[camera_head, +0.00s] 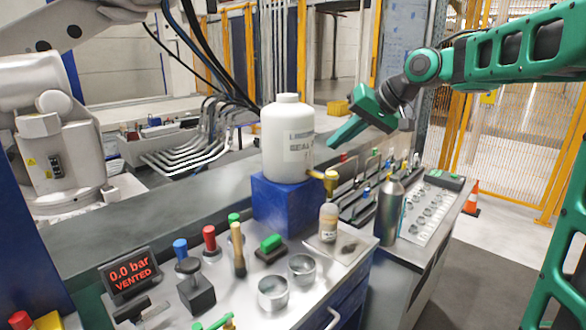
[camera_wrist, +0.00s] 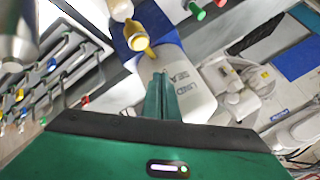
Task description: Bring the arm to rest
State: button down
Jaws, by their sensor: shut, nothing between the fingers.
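My green arm reaches in from the right in the head view, and my gripper (camera_head: 345,133) hangs in the air just right of the white sealant jug. In the wrist view my gripper's fingers (camera_wrist: 162,85) are together with nothing between them. The white jug (camera_head: 287,150) stands upright on a blue block (camera_head: 283,205), and its brass tap (camera_head: 325,178) sticks out over a small bottle (camera_head: 328,222). The jug also shows behind the fingers in the wrist view (camera_wrist: 195,92). I cannot tell how far the fingertips are from it.
A dark metal flask (camera_head: 388,212) stands below my gripper. The bench holds two metal cups (camera_head: 272,292), a brush (camera_head: 238,250), coloured-capped parts and a display (camera_head: 130,275) reading "0.0 bar VENTED". A tool rack (camera_head: 365,185) is at the right. A white robot (camera_head: 55,140) stands at the left.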

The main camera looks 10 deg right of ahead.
jog(key=s+d+f+m+g+h, duration=0.2)
jog(key=s+d+f+h, duration=0.1)
jog(key=s+d+f, duration=0.5)
jog(key=s+d+f+m+g+h, duration=0.15)
jog(key=s+d+f, duration=0.3)
jog(key=s, duration=0.65)
jog(key=s+d+f+m+g, duration=0.1)
jog(key=s+f, duration=0.3)
jog(key=s, duration=0.5)
jog(key=s+d+f+m+g+h, duration=0.1)
jog(key=s+f, duration=0.4)
jog(key=s, duration=0.5)
jog(key=shift+s+d+g, duration=0.2)
jog(key=shift+d+g, duration=0.4)
jog(key=shift+g, duration=0.15)
jog(key=shift+h, duration=0.25)
jog(key=shift+w+f, duration=0.3)
jog(key=shift+w, duration=0.35)
